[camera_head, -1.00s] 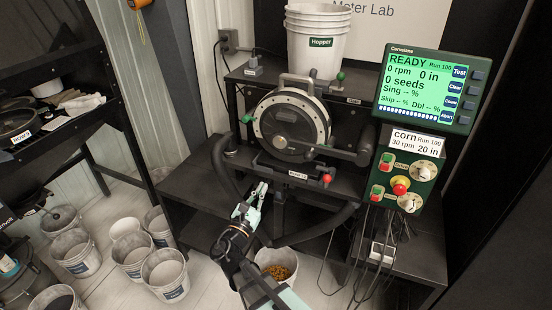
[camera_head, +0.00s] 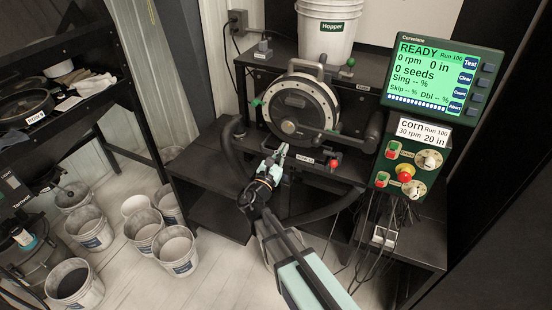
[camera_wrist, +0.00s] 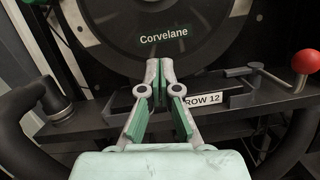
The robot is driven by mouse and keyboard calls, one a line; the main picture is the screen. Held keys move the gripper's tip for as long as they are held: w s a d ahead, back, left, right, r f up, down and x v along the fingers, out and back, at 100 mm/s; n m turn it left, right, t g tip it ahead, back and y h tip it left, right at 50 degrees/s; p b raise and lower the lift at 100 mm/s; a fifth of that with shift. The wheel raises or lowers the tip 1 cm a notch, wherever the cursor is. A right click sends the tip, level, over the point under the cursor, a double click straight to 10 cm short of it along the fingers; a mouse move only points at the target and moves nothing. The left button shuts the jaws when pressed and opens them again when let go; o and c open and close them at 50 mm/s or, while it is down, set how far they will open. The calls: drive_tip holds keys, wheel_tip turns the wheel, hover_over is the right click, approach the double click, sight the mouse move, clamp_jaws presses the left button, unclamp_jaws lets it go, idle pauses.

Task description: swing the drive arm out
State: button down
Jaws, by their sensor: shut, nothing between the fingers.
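The seed meter (camera_head: 298,105) is a round black disc housing with a pale rim, on the stand at the centre of the head view. Its dark face, lettered Corvelane, also fills the top of the wrist view (camera_wrist: 125,40). What looks like the drive arm (camera_head: 352,136) is a dark bar at the meter's right, ending by a thick dark cylinder; the wrist view does not clearly show it. My gripper (camera_head: 283,150) is shut and empty, in front of the meter's lower edge and left of the bar. Its closed fingertips (camera_wrist: 160,68) overlap the disc's bottom edge in the wrist view; contact cannot be told.
A red-knobbed lever (camera_head: 334,163) stands right of my gripper, by the ROW 12 label (camera_wrist: 204,100). Dark hoses curve below the meter. The display (camera_head: 440,80) and control box (camera_head: 408,170) stand at the right. A white hopper (camera_head: 325,35) is above; buckets (camera_head: 175,250) stand at floor left.

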drive_tip(key=r, duration=0.1)
drive_tip(key=r+p, duration=0.1)
drive_tip(key=r, duration=0.2)
drive_tip(key=shift+s+d, duration=0.2)
drive_tip(key=shift+d, duration=0.1)
